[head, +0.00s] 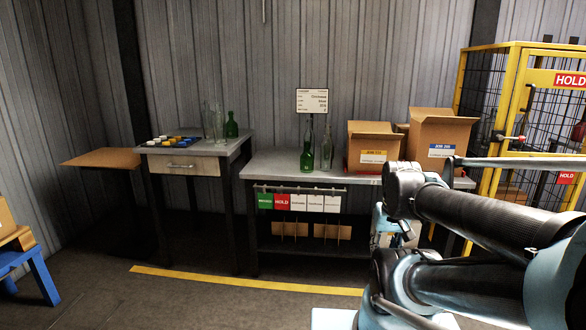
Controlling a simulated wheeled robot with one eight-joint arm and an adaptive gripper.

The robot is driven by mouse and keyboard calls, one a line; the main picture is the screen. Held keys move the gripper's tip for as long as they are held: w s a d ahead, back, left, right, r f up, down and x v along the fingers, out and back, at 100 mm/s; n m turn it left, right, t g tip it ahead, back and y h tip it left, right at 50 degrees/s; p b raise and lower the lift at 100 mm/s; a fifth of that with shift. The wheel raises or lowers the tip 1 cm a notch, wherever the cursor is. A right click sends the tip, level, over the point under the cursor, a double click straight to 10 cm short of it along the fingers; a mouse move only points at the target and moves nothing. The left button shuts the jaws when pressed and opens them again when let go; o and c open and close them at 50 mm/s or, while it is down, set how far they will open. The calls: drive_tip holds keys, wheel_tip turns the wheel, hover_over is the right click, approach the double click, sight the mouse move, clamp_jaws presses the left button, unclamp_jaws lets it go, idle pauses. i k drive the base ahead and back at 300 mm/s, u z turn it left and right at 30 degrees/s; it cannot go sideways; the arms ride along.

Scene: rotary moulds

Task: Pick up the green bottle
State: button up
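A green bottle (307,156) stands upright on the grey workbench (262,166) in the middle of the head view. A paler, clearer bottle (327,150) stands just to its right. Another green bottle (232,126) stands on the drawer table (178,150) at left, beside clear glass bottles (213,122). My arm's links cross the lower right of the picture. My gripper is not in view, so its state and its place relative to the bottles are hidden.
Open cardboard boxes (440,135) stand on the bench's right part. A yellow mesh cage (515,110) is at far right. Colored caps (165,140) lie on the drawer table. A yellow floor line (240,281) runs before the bench; floor in front is clear. A blue stool (30,268) is at left.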

sight(306, 157)
drive_tip(key=u, duration=0.05)
drive_tip(key=i, duration=1)
drive_tip(key=z, duration=0.05)
